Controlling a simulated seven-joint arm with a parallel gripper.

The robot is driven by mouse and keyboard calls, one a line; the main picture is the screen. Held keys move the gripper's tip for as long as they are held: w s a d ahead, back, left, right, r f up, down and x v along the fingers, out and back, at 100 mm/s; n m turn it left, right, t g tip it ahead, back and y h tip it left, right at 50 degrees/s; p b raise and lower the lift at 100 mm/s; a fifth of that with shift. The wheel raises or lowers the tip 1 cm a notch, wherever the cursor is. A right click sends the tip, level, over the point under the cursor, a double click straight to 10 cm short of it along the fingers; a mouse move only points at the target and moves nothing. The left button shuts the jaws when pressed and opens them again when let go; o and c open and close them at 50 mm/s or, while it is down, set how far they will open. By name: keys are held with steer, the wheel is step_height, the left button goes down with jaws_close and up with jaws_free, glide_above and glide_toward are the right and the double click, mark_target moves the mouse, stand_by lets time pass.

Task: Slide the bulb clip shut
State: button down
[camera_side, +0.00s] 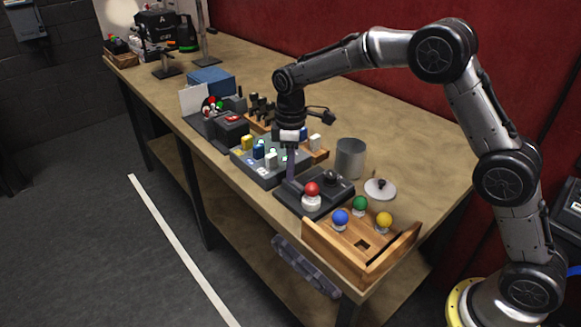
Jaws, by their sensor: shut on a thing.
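A red bulb (312,188) in a white collar stands upright at the front of a low black base (325,202) near the front edge of the bench. A dark rounded knob (332,178) stands behind the bulb on the same base. My gripper (290,176) points straight down at the left rear side of the base, left of the bulb and apart from it. It is shut on a small part there, which seems to be the bulb clip. The fingers hide most of that part, so how far the clip is slid cannot be told.
A wooden tray (318,236) with blue (340,218), green (360,203) and yellow (383,219) bulbs stands in front at the right. A grey metal cup (350,158) and a white disc (380,189) are behind. A grey block panel (262,172) is close on the left.

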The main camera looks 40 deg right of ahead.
mark_target(296, 183)
steer(key=shift+s+r, duration=0.1)
steer(key=shift+s, duration=0.95)
steer(key=c, duration=0.9)
jaws_free()
steer(key=shift+o, duration=0.2)
step_height(296, 183, up, 14)
